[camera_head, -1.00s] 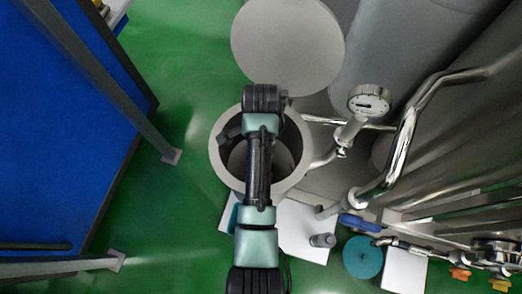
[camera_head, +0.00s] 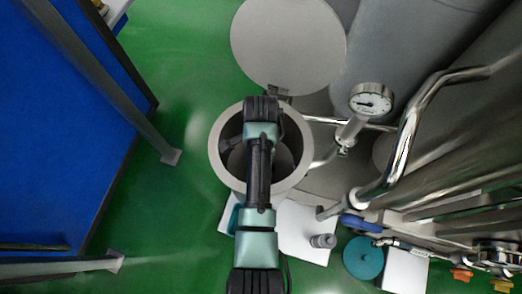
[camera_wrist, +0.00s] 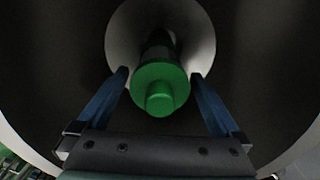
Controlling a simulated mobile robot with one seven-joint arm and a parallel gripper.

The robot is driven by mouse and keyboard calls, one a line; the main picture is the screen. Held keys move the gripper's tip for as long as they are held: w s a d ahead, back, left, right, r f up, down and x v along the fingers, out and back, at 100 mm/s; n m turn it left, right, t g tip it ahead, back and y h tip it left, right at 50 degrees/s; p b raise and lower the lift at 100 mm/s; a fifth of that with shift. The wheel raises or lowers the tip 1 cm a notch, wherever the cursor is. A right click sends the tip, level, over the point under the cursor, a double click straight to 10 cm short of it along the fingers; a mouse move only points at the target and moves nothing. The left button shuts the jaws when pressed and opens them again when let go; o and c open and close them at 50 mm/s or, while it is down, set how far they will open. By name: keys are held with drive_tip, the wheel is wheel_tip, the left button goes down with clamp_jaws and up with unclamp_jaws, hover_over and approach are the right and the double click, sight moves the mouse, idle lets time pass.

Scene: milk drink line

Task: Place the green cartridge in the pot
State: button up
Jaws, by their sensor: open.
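The pot (camera_head: 218,160) is a grey round vessel in the head view, with its top open and my arm over its mouth. The green cartridge (camera_wrist: 160,88) shows end-on in the wrist view, with a round green end and a dark body behind it. The pot's dark inside surrounds it, with a pale round area behind. My gripper (camera_wrist: 160,75) is open, with one blue finger on each side of the cartridge and a visible gap on both sides. In the head view my arm hides the cartridge and fingertips. I cannot tell whether the cartridge touches the pot's bottom.
The round grey lid (camera_head: 288,45) stands open behind the pot. A dial gauge (camera_head: 371,101) and bent steel pipes (camera_head: 408,130) are close on the right. A teal disc (camera_head: 363,257) lies at lower right. Green floor (camera_head: 180,215) is clear on the left, before a blue surface (camera_head: 50,120).

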wheel_tip(320, 180, up, 12)
drive_tip(key=shift+r+p, duration=0.15)
drive_tip(key=shift+p, duration=0.8)
drive_tip(key=w+r+n+t, duration=0.2)
drive_tip(key=w+r+t, duration=0.3)
drive_tip(key=r, duration=0.5)
drive_tip(key=w+r+n+t, duration=0.3)
drive_tip(key=w+r+t, duration=0.2)
drive_tip(key=r, duration=0.6)
drive_tip(key=w+r+n+t, duration=0.2)
drive_tip(key=w+r+t, duration=0.25)
drive_tip(key=r, duration=0.55)
drive_tip(key=s+r+n+t, duration=0.3)
drive_tip(key=r+t, duration=0.3)
drive_tip(key=r, duration=1.1)
drive_tip(key=s+r+n+t, duration=0.4)
drive_tip(key=s+r+t, duration=0.3)
drive_tip(key=s+r, duration=0.6)
drive_tip(key=shift+r, duration=0.85)
drive_tip(key=shift+s, duration=0.1)
